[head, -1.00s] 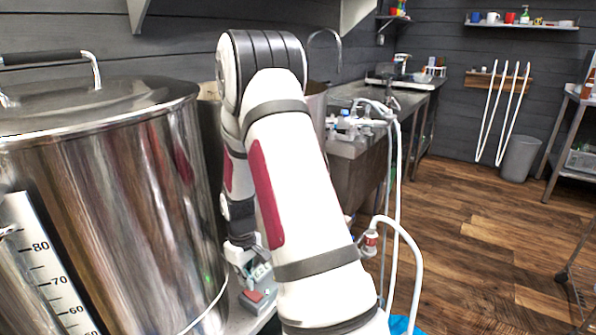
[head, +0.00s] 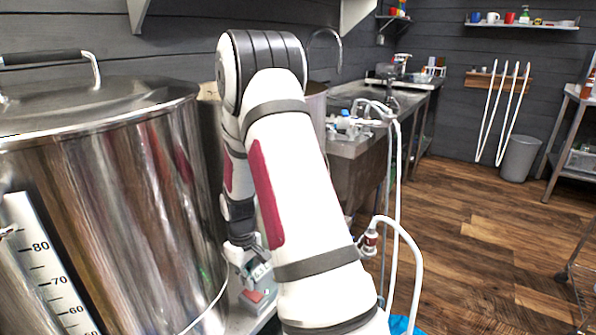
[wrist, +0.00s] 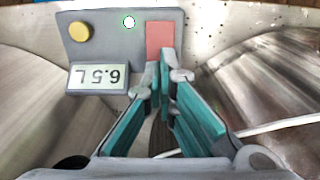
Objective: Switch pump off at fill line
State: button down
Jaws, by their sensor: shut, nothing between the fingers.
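The grey pump control box (wrist: 105,50) is in the wrist view, with a yellow round button (wrist: 79,32), a lit green lamp (wrist: 129,21) and a red switch (wrist: 160,38). Its display (wrist: 97,77) reads 6.5 L, upside down in this view. My gripper (wrist: 161,72) is shut and empty, its fingertips just at the near edge of the red switch; I cannot tell whether they touch. In the head view the box (head: 255,300) sits beside the steel kettle (head: 130,190), partly hidden by my arm. The kettle's scale (head: 50,270) shows 80, 70 and 60; no liquid level is visible.
A sink counter (head: 365,140) stands behind my arm. White hoses (head: 398,200) with a fitting (head: 368,242) hang to the right of it. Open wooden floor (head: 470,240) lies at the right, with a grey bin (head: 519,157) by the back wall.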

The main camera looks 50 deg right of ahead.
jog(key=shift+f+b, duration=0.7)
jog(key=shift+f, duration=0.45)
jog(key=shift+r, duration=0.1)
jog(key=shift+r+p, duration=2.35)
jog(key=shift+r, duration=0.65)
